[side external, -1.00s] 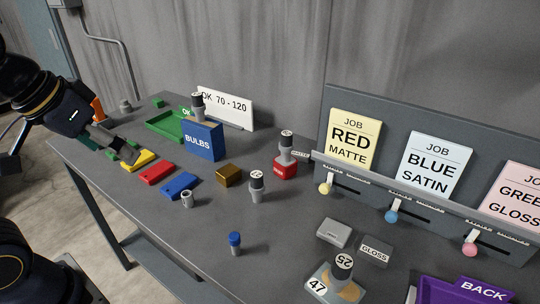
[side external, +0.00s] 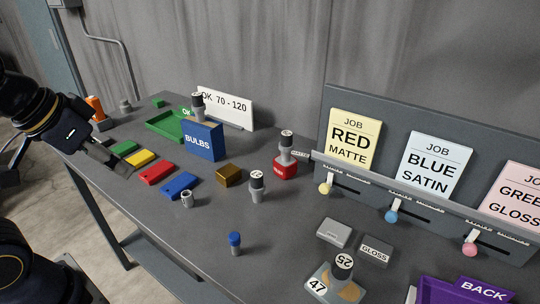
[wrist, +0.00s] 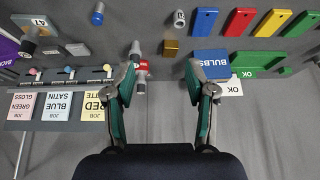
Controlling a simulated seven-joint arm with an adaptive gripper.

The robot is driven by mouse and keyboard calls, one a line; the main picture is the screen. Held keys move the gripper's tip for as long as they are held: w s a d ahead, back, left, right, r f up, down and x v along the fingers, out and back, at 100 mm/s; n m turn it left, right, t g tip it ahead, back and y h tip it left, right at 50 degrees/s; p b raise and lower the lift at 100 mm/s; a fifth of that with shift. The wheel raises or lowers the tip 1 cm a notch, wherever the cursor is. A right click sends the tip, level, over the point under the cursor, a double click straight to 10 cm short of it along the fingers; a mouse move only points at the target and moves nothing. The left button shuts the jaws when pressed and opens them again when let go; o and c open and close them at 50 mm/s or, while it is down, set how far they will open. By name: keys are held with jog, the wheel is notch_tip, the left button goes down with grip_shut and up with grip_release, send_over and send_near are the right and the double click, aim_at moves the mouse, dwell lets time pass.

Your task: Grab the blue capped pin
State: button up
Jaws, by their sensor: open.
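The blue capped pin (side external: 235,243) stands upright on the front middle of the grey table, a grey cylinder with a blue cap. It also shows near the top left of the wrist view (wrist: 98,14). My gripper (side external: 118,166) is at the table's left front edge in the side view, well to the left of the pin. In the wrist view my gripper (wrist: 163,60) has its two fingers wide apart with nothing between them. The pin lies outside the fingers, up and to the left there.
Yellow, red and blue plates (side external: 179,185) lie between my gripper and the pin. A small grey nut-like piece (side external: 187,199) and a brown block (side external: 229,175) are near. A white-capped pin (side external: 257,187) stands behind the blue one. The table around the blue pin is clear.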

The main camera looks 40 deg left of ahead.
jog(key=g, duration=0.6)
send_over(234, 236)
notch_tip(234, 236, down, 7)
jog(key=shift+m, duration=0.3)
jog(key=f, duration=1)
jog(key=shift+w+d+f, duration=0.1)
jog(key=shift+w+f, duration=0.05)
jog(key=shift+w, duration=0.25)
jog(key=shift+s+f, duration=0.2)
jog(key=shift+f, duration=1.35)
jog(key=shift+s+f, duration=0.15)
jog(key=shift+f, duration=1.4)
grip_shut()
